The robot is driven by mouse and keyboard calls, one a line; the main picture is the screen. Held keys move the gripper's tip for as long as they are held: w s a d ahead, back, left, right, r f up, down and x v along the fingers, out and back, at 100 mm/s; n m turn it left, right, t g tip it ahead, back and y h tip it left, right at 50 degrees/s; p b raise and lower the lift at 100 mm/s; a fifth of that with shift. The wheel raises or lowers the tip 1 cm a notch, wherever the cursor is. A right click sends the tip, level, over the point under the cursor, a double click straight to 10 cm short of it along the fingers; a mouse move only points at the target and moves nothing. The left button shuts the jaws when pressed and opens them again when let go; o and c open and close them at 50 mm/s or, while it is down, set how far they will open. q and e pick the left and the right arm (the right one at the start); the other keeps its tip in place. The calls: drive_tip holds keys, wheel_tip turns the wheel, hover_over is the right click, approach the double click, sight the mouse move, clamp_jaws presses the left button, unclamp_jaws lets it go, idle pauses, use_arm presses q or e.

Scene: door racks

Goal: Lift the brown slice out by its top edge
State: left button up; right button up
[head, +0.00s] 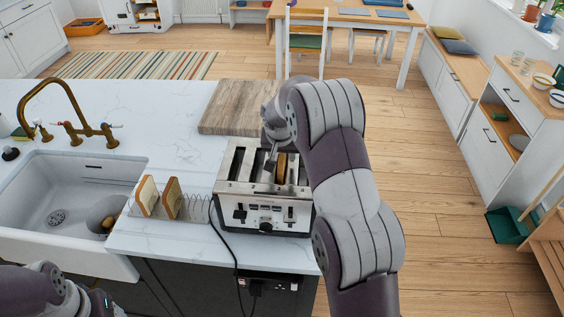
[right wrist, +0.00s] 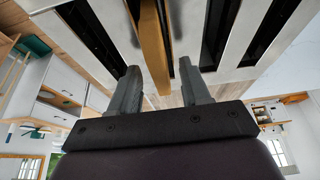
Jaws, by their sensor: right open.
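The brown slice (head: 282,168) stands on edge in a slot of the silver toaster (head: 264,214), its top edge showing. In the right wrist view the slice (right wrist: 153,45) runs between the two fingers of my right gripper (right wrist: 160,68), with a gap on each side. The right gripper is open over the toaster; in the head view it (head: 272,160) is partly hidden by my own arm. The other toaster slots that show look dark and empty. My left arm shows at the lower left of the head view, but its gripper is not in view.
A wire rack (head: 195,210) left of the toaster holds two upright pale slices with brown crusts (head: 147,195). A wooden board (head: 236,108) lies behind the toaster. A white sink (head: 60,200) with a brass tap is at the left. A black cord hangs over the counter's front edge.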

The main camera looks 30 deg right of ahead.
drive_tip(key=shift+w+d+f, duration=0.1)
drive_tip(key=shift+w+f, duration=0.15)
drive_tip(key=shift+f, duration=0.15)
drive_tip(key=shift+s, duration=0.1)
clamp_jaws()
drive_tip(key=shift+r, duration=0.1)
drive_tip(key=shift+r+b, duration=0.25)
drive_tip(key=shift+b, duration=0.05)
wheel_tip(320, 180, up, 9)
drive_tip(key=shift+b, duration=1.1)
wheel_tip(320, 180, up, 10)
drive_tip(key=p, duration=0.8)
